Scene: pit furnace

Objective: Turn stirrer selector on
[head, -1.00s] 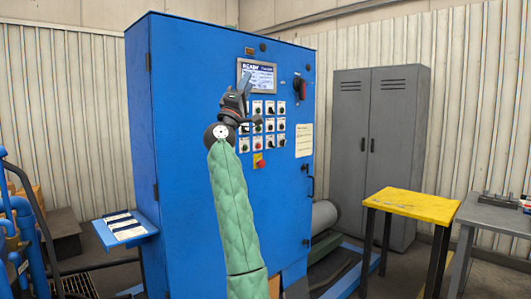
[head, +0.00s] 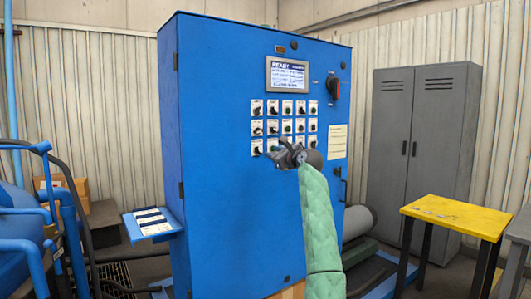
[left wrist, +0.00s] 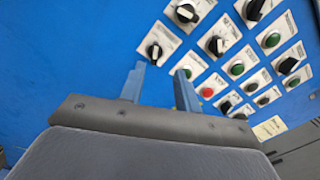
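The blue control cabinet (head: 225,210) carries a grid of switches and push buttons (head: 286,106) on white label plates. The labels are too small to read, so I cannot tell which one is the stirrer selector. My left gripper (head: 278,151) is at the bottom row of the grid and hides part of it. In the left wrist view, its two blue fingers (left wrist: 160,72) are apart with nothing between them. A black selector knob (left wrist: 154,50) sits just beyond the fingertips, apart from them as far as I can see. My right gripper is not in view.
A lit display (head: 287,75) sits above the grid, with a dark rotary switch (head: 333,87) to its right. A small blue shelf (head: 152,224) sticks out at left. A yellow table (head: 455,215) and grey locker (head: 420,140) stand at right.

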